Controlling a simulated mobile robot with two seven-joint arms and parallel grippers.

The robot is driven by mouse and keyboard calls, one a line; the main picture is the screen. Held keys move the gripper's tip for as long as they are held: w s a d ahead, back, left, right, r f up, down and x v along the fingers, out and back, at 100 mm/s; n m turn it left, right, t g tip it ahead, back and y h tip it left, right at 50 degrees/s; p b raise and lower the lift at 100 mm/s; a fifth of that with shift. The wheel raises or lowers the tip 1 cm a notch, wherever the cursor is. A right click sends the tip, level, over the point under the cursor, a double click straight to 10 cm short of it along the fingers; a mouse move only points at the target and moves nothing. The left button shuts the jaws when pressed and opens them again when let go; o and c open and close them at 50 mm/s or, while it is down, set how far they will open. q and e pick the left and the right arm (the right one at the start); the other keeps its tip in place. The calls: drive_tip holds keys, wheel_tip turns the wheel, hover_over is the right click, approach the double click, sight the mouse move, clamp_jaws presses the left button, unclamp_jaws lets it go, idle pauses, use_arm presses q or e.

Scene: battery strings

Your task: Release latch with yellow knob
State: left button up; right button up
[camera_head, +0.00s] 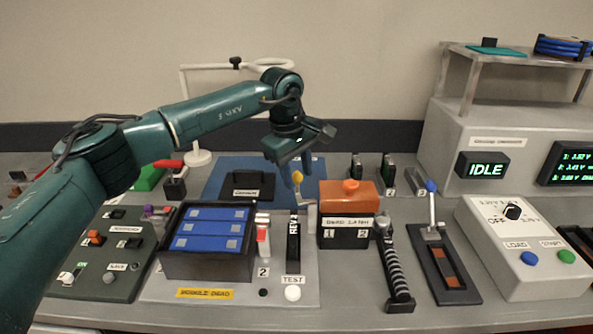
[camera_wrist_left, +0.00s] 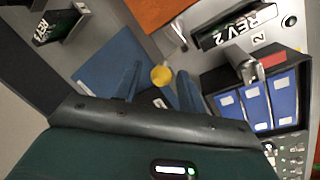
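The yellow knob (camera_head: 297,176) tops a short upright latch lever beside the black REV module (camera_head: 293,243), at the back of the module board (camera_head: 210,293). My left gripper (camera_head: 288,165) points down just above and behind the knob. In the left wrist view the yellow knob (camera_wrist_left: 161,76) shows in the gap between the two spread fingers of my left gripper (camera_wrist_left: 160,82). The fingers look open and apart from the knob; its exact depth between them is hard to tell. The latch's lower part is mostly hidden in the wrist view. My right gripper is not in view.
A tray of blue cells (camera_head: 208,230) stands left of the latch. An orange-topped box (camera_head: 347,200) stands close on the right. Further right are a blue-knobbed lever (camera_head: 431,186) and a white control box (camera_head: 520,255). A blue mat (camera_head: 225,175) lies behind.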

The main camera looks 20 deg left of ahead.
use_arm(q)
drive_tip(key=shift+o, duration=0.7)
wheel_tip(320, 180, up, 13)
drive_tip(key=s+a+b, duration=0.1)
drive_tip(key=s, duration=0.1)
drive_tip(key=shift+a, duration=0.2)
drive_tip(key=shift+s, duration=0.1)
